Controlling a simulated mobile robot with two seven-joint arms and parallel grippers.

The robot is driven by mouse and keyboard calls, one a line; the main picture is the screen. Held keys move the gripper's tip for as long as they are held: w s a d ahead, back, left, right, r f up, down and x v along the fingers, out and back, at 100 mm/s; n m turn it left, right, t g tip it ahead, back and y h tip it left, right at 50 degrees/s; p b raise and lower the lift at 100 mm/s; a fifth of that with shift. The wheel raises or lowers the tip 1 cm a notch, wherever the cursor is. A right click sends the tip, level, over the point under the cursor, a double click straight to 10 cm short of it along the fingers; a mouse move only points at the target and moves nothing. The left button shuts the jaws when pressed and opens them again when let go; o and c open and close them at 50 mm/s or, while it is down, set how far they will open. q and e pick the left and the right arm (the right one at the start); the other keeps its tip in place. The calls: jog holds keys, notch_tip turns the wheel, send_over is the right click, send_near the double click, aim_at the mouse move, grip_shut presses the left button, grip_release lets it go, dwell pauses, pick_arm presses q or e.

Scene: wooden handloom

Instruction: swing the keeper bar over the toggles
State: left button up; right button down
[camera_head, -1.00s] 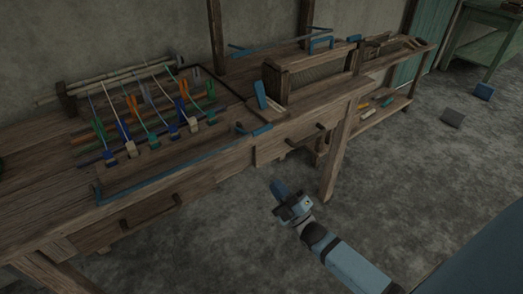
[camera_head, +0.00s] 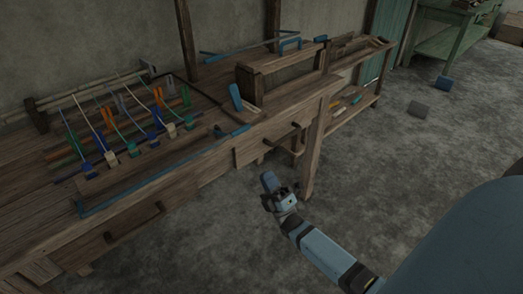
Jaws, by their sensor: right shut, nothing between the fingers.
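The keeper bar is a long thin blue bar (camera_head: 165,172) lying along the front edge of the loom bench, with a bent end at the left and another near the bench's middle. Behind it stands a row of toggles (camera_head: 153,139), small blocks in blue, white and green with cords running back. The bar lies in front of the toggles, not over them. My right gripper (camera_head: 268,180) is shut and empty, low in front of the bench, right of the bar and apart from it. My left gripper is out of view.
A drawer handle (camera_head: 136,222) and a wooden lever (camera_head: 284,138) stick out from the bench front. A bench leg (camera_head: 316,150) stands just right of my right gripper. A blue upright handle (camera_head: 236,98) stands behind the bar's right end. The floor in front is clear.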

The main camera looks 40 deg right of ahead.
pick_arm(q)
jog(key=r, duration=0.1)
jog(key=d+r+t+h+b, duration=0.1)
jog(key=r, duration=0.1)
pick_arm(e)
jog(key=x, duration=1.2)
jog(key=shift+w, duration=0.2)
jog(key=shift+r, duration=0.25)
